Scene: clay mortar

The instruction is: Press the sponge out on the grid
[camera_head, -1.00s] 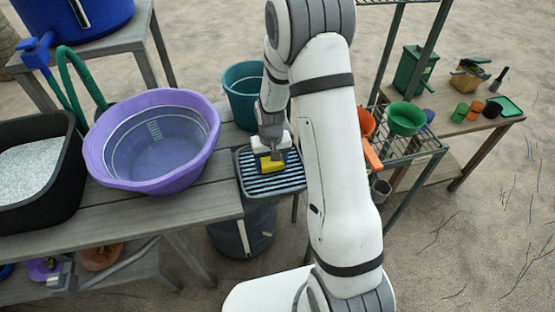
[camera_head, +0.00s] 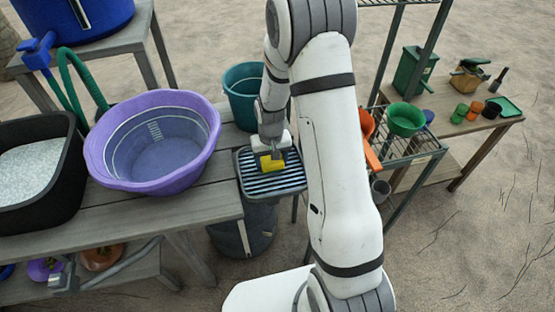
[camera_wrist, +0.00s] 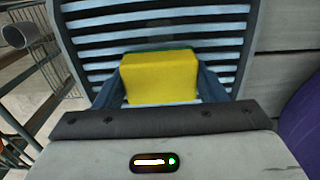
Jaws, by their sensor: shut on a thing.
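The yellow sponge (camera_wrist: 160,78), with a thin green layer at its far edge, is between the two fingers of my gripper (camera_wrist: 160,92) in the wrist view. The fingers are shut on it from both sides. In the head view the sponge (camera_head: 271,164) shows below my gripper (camera_head: 270,155), over the dark grid tray (camera_head: 282,190). The grid's slats (camera_wrist: 85,42) fill the background of the wrist view. I cannot tell whether the sponge's underside touches the slats.
A purple basin (camera_head: 200,158) stands on the wooden table left of the grid. A teal bucket (camera_head: 240,85) is behind it. A dark bin (camera_head: 240,238) stands below the grid. A wire shelf (camera_head: 425,150) with green and orange funnels is to the right.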

